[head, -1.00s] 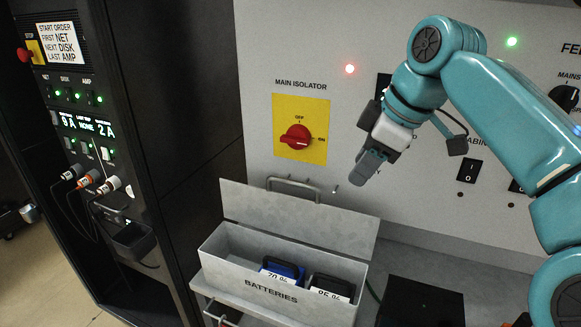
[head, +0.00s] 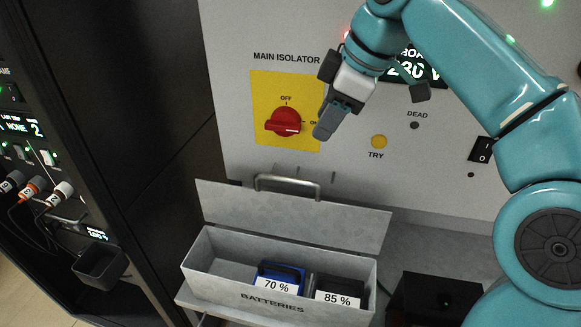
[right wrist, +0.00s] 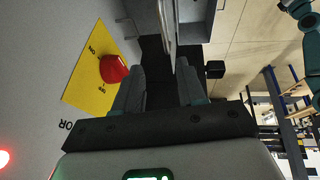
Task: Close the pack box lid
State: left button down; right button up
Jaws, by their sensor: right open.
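The grey pack box (head: 200,267), marked BATTERIES, stands low in the middle of the head view. Its lid (head: 300,215) is open and stands up along the back edge. A blue battery (head: 280,271) labelled 70 % and a dark battery (head: 338,287) labelled 85 % sit inside; the left part is empty. My right gripper (head: 326,122) is above and behind the lid, near the wall panel, apart from the box. In the right wrist view its fingers (right wrist: 162,88) are spread with nothing gripped, and a thin grey plate shows beyond them. My left gripper is not seen.
A metal handle (head: 287,181) shows just above the lid. The red isolator switch (head: 283,122) on its yellow plate is left of the right gripper. A black rack (head: 150,130) stands at the left. A dark box (head: 432,297) is right of the pack box.

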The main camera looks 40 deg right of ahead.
aim_at(292, 180)
jog(key=b+x, duration=0.1)
jog(key=x, duration=1.4)
jog(key=shift+s+f, duration=0.15)
jog(key=shift+s+a+r, duration=0.2)
jog(key=shift+s+a, duration=0.1)
jog(key=c, duration=0.3)
jog(key=shift+d, duration=0.2)
grip_shut()
jog(key=shift+w+f, duration=0.1)
jog(key=shift+w, duration=0.05)
jog(key=shift+a, duration=0.1)
